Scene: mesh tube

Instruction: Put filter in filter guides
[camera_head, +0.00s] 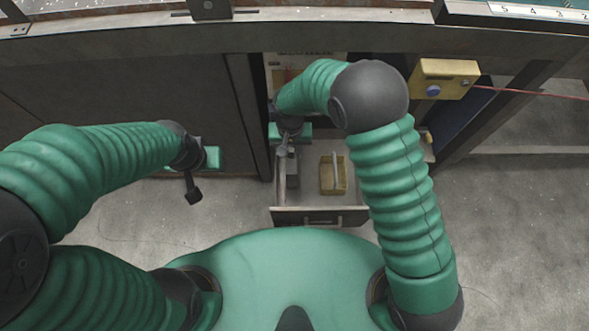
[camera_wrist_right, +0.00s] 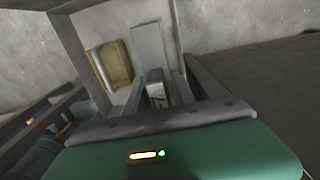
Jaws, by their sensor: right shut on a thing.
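My right gripper (camera_head: 288,150) reaches down over an open drawer (camera_head: 318,214) in the bench. In the right wrist view its fingers (camera_wrist_right: 155,90) are shut on a small grey block. A long pale grey panel (camera_wrist_right: 148,42) extends beyond this block. I cannot tell whether the block and panel are one piece, or which is the filter. The filter guides cannot be made out. My left gripper (camera_head: 193,190) hangs in front of the dark bench panel, away from the drawer; its jaw opening is unclear.
A yellow box (camera_head: 327,180) with a pale strip lies in the drawer; it also shows in the right wrist view (camera_wrist_right: 122,66). A yellow control box (camera_head: 443,80) with a blue button and a red cable (camera_head: 520,93) is at the right. The bench edge (camera_head: 200,35) runs above.

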